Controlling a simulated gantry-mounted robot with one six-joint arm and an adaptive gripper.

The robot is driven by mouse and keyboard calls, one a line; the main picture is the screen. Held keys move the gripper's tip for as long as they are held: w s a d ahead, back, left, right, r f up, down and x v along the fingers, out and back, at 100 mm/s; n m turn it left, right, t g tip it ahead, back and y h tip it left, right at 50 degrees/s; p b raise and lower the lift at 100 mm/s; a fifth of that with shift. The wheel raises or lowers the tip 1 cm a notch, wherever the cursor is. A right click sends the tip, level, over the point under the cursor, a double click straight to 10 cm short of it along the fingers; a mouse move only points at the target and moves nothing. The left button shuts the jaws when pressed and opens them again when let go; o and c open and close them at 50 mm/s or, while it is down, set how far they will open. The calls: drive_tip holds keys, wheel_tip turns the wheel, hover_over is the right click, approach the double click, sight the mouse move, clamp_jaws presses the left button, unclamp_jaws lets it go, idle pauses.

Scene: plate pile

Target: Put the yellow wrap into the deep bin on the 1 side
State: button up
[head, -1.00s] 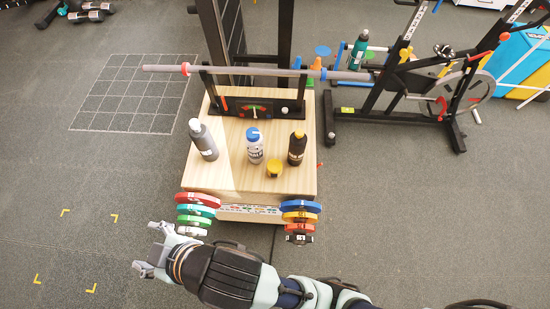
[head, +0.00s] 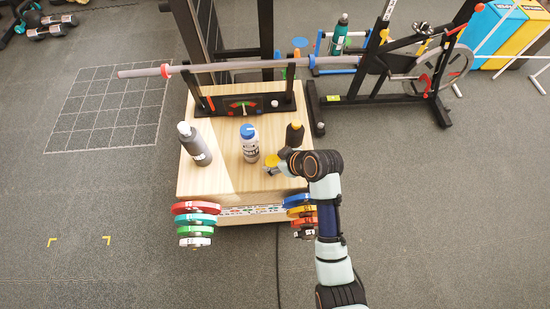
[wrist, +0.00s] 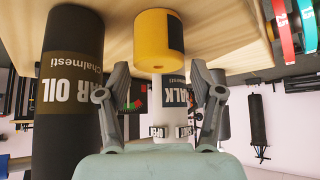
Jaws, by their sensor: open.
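The yellow wrap (head: 271,159) is a short yellow roll standing near the front right of the wooden box top. In the wrist view, which looks upside down, the yellow wrap (wrist: 154,48) shows large, with a dark label on one side. My gripper (head: 274,172) is at the wrap's front side; in the wrist view my gripper (wrist: 160,82) has its two fingers spread, with the wrap just beyond and between the tips. Whether the fingers touch it I cannot tell. I cannot make out a deep bin or a 1 marking in these views.
A dark oil bottle (head: 295,135) stands close behind the wrap and looms beside my gripper in the wrist view. A white bottle with a blue cap (head: 249,147) and a grey bottle (head: 195,147) stand to the left. Colored plates (head: 196,219) hang at the box's front.

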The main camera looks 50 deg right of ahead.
sight(273, 161)
drive_tip(key=x, duration=0.5)
drive_tip(key=shift+d+f+b, duration=0.1)
drive_tip(key=shift+f+b, duration=0.05)
drive_tip(key=shift+b, duration=0.2)
drive_tip(key=shift+s, duration=0.1)
drive_tip(key=c, duration=1)
wheel_tip(273, 161, up, 20)
drive_tip(key=shift+r+p, duration=0.1)
drive_tip(key=shift+p, duration=1.1)
